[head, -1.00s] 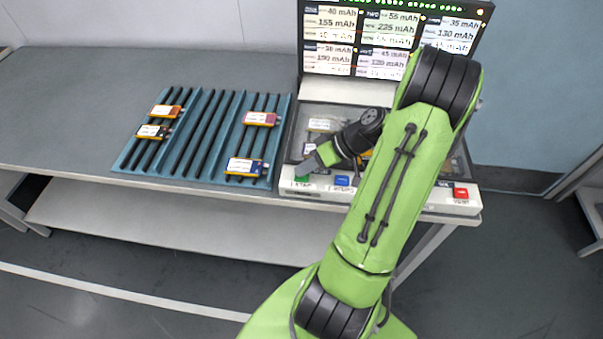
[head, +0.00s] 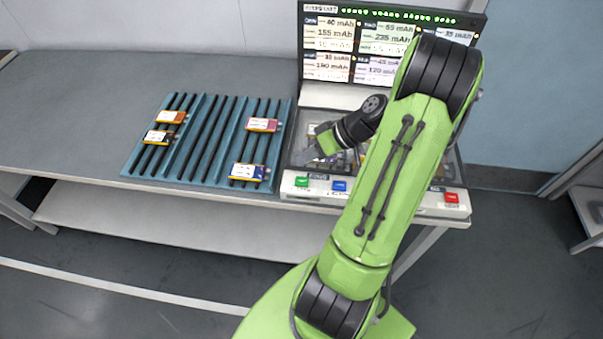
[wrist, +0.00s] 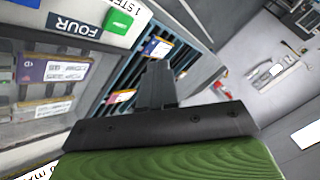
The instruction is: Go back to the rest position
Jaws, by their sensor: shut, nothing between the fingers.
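My gripper (head: 310,154) is shut and empty, held over the left front part of the tester (head: 452,211). Its closed fingers (wrist: 157,82) also show in the wrist view, with nothing between them. An orange cell (head: 171,117) and a dark-and-orange cell (head: 157,137) lie on the left of the blue ribbed rack (head: 203,178). A purple-and-orange cell (head: 262,125) and a blue-and-yellow cell (head: 248,171) lie on its right. In the wrist view, a purple-ended cell (wrist: 50,70) sits in the tester. My arm hides much of the tester.
The tester's front has a green button (head: 302,182), a blue button (head: 340,186) and a red button (head: 451,198). Its screen (head: 385,45) stands behind. The grey bench (head: 70,100) is clear left of the rack. Open floor (head: 110,300) lies in front.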

